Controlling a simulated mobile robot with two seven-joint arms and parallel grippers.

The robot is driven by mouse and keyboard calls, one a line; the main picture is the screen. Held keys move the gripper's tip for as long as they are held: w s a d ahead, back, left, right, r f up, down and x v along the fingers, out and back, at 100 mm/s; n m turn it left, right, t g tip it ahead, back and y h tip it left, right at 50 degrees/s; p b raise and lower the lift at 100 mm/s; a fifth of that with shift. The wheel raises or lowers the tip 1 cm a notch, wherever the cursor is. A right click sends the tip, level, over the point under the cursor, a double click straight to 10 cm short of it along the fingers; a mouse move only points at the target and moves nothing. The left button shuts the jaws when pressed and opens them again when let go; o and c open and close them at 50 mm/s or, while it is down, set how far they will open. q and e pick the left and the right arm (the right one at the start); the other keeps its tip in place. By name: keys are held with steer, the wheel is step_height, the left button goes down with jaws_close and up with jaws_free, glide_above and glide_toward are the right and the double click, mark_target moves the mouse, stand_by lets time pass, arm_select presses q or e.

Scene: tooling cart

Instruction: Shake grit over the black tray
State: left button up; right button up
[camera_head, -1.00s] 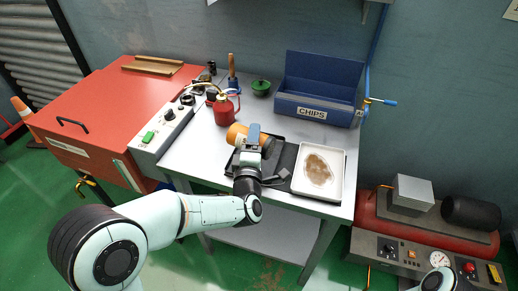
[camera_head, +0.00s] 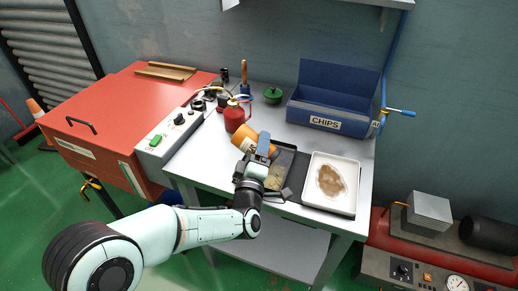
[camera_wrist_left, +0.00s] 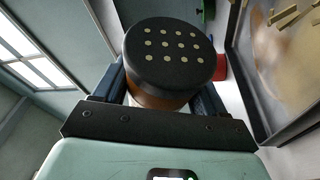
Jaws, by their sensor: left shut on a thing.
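My left gripper (camera_head: 262,150) is shut on an orange shaker (camera_head: 242,139) and holds it tipped on its side above the black tray (camera_head: 296,166). The left wrist view shows the shaker's black cap (camera_wrist_left: 169,53) with rows of pale holes, between the fingers. In the head view the gripper largely hides the cap. A tan patch of grit (camera_head: 276,180) shows on the black tray beside the gripper. My right gripper is out of view.
A white tray (camera_head: 313,192) with brown grit (camera_head: 331,181) lies right of the black tray. Behind are a red oil can (camera_head: 235,117), a green-lidded pot (camera_head: 272,95) and a blue CHIPS bin (camera_head: 312,112). A control box (camera_head: 168,139) stands left.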

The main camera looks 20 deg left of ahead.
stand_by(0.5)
arm_select(q)
steer(key=x, duration=0.1)
steer(key=b+x, duration=0.1)
steer(key=x, duration=0.1)
steer(key=d+x, duration=0.1)
steer(key=shift+w+a+f, duration=0.1)
steer(key=shift+w+f, duration=0.2)
stand_by(0.3)
stand_by(0.8)
steer(key=shift+d+f+b+x, duration=0.1)
steer(key=shift+b+x, duration=0.15)
steer(key=shift+x, duration=0.5)
steer(key=shift+d+f+b+x, duration=0.1)
steer(key=shift+d+b+x, duration=0.1)
steer(key=shift+x, duration=0.55)
steer(key=shift+d+f+b+x, duration=0.1)
steer(key=shift+b+x, duration=0.15)
steer(key=shift+x, duration=0.5)
steer(key=shift+w, duration=0.1)
steer(key=shift+w, duration=0.1)
steer(key=shift+d+f+x, duration=0.1)
steer(key=shift+f+x, duration=0.05)
steer(key=shift+x, duration=0.55)
steer(key=shift+d+f+x, duration=0.1)
steer(key=shift+x, duration=0.6)
steer(key=shift+d+f+x, duration=0.1)
steer(key=shift+f+x, duration=0.05)
steer(key=shift+x, duration=0.55)
steer(key=shift+w, duration=0.1)
